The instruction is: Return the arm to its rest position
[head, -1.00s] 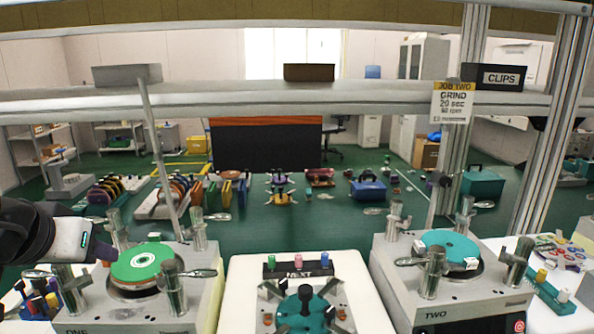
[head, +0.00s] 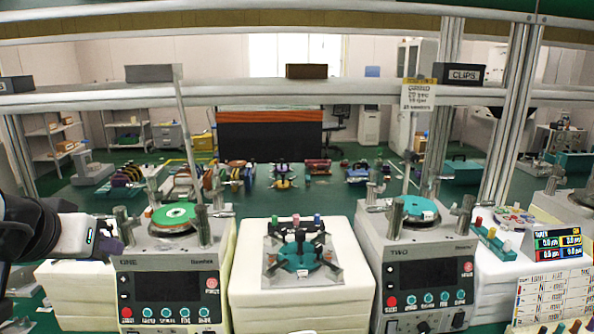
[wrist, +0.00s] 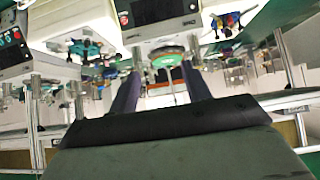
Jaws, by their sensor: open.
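My arm comes in from the left edge of the head view. My gripper (head: 112,238) is beside the left side of machine ONE (head: 170,262); its dark fingers are partly hidden and appear apart from the machine. In the wrist view, my gripper (wrist: 160,72) shows two purple-grey fingers spread apart with nothing held between them. The wrist picture is upside down. A green disc with a white centre (head: 174,215) sits on top of machine ONE, and it also shows beyond the fingers in the wrist view (wrist: 167,58).
Machine TWO (head: 425,275) stands to the right with a teal disc (head: 420,208) on top. Between the machines, a white stand (head: 300,298) carries a metal plate with a teal fixture (head: 300,254). A shelf rail (head: 270,92) crosses above. A display panel (head: 558,244) is at the right.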

